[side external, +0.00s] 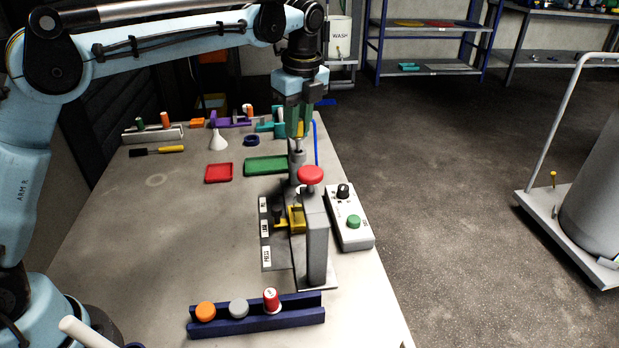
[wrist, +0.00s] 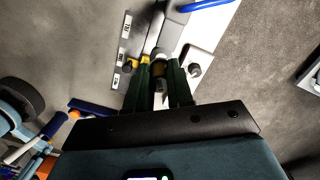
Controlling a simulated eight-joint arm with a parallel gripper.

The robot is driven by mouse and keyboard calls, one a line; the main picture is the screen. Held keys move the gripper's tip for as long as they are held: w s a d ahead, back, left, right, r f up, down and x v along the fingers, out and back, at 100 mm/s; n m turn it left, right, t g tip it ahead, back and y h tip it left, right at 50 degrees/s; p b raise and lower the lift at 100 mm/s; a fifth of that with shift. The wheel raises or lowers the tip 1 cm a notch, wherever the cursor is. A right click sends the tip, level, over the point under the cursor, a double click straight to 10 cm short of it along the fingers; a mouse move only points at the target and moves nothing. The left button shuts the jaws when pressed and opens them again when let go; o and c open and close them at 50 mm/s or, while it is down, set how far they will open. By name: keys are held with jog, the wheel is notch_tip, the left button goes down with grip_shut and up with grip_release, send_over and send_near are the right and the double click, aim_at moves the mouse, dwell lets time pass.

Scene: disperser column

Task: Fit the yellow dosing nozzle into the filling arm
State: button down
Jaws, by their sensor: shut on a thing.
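My gripper (side external: 297,134) points down over the far end of the disperser station. Its green fingers are shut on the yellow dosing nozzle, of which only a small yellow part (side external: 301,128) shows between them. In the wrist view my gripper's fingers (wrist: 160,100) frame the held piece, which is dark and partly hidden there. A grey cylindrical part (side external: 296,158), seemingly the filling arm, stands directly below the fingertips. I cannot tell whether the nozzle touches it or is seated in it.
The grey column (side external: 317,240) with a red knob (side external: 311,175) stands nearer the camera, with a yellow block (side external: 296,218) beside it. A control box (side external: 349,217) is to its right. A green tray (side external: 266,165) and red tray (side external: 219,173) lie left. A blue rack (side external: 257,318) holds coloured caps in front.

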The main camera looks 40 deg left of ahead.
jog(key=shift+f, duration=1.6)
dwell(0.5)
dwell(0.3)
jog(key=c, duration=0.9)
grip_release()
jog(key=shift+o, duration=0.4)
jog(key=o, duration=0.5)
jog(key=shift+c, duration=0.2)
jog(key=shift+r, duration=0.1)
jog(key=shift+r, duration=3.4)
